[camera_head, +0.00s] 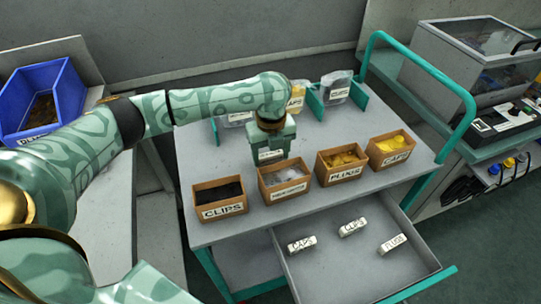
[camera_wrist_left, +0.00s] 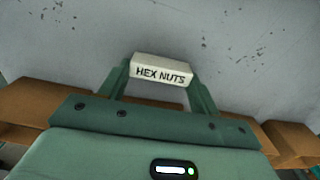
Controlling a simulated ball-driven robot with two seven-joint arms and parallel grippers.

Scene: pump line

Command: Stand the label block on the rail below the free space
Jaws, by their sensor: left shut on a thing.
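My left gripper (camera_head: 270,150) is shut on a white label block (camera_wrist_left: 161,70) that reads HEX NUTS. The block sits between both fingertips, over the grey cart top (camera_head: 200,150), behind the front boxes. I cannot tell whether it touches the surface. My arm covers part of this row. The rail and the free space are not clearly visible. My right gripper is not in view.
Open boxes stand along the front: CLIPS (camera_head: 220,198), one with grey parts (camera_head: 285,180), PLUGS (camera_head: 343,163) and CAPS (camera_head: 390,149). The open drawer (camera_head: 345,270) holds label blocks CAPS (camera_head: 301,244), CLIPS (camera_head: 352,227) and PLUGS (camera_head: 392,244). A blue bin (camera_head: 62,80) stands left.

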